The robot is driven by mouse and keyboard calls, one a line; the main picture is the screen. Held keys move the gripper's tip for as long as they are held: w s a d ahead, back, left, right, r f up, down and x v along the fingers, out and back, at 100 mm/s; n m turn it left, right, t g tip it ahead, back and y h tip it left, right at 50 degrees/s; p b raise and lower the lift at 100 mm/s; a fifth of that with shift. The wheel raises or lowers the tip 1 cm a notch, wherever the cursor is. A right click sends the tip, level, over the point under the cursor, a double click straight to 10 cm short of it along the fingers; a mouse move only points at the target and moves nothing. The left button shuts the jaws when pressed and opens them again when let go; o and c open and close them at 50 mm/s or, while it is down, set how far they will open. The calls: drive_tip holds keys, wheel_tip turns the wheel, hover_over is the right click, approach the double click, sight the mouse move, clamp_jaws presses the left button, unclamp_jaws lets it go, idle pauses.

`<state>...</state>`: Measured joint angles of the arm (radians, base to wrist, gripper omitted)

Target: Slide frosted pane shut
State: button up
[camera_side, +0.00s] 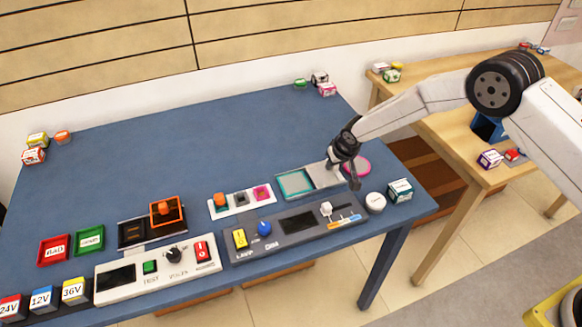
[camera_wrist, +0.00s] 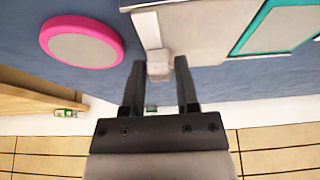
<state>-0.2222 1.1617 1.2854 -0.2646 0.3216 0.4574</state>
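The frosted pane (camera_side: 324,175) is a pale flat panel to the right of a teal-rimmed opening (camera_side: 281,187), which shows uncovered. In the wrist view the pane (camera_wrist: 200,28) is at the top, with the teal rim (camera_wrist: 247,36) to its right. A small pale handle (camera_wrist: 159,69) stands at the pane's edge. My gripper (camera_side: 354,184) is at the pane's right end, pointing down. In the wrist view my gripper (camera_wrist: 159,72) is open, with one finger on each side of the handle and narrow gaps showing. Whether a fingertip touches it I cannot tell.
A pink-rimmed disc (camera_side: 362,167) lies just right of my gripper. A white round object (camera_side: 375,203) and a dark teal box (camera_side: 400,190) stand near the table's right edge. A grey slider panel (camera_side: 297,223) lies in front. The blue table's (camera_side: 200,120) back is mostly clear.

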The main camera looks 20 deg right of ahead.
clamp_jaws()
idle(1.1)
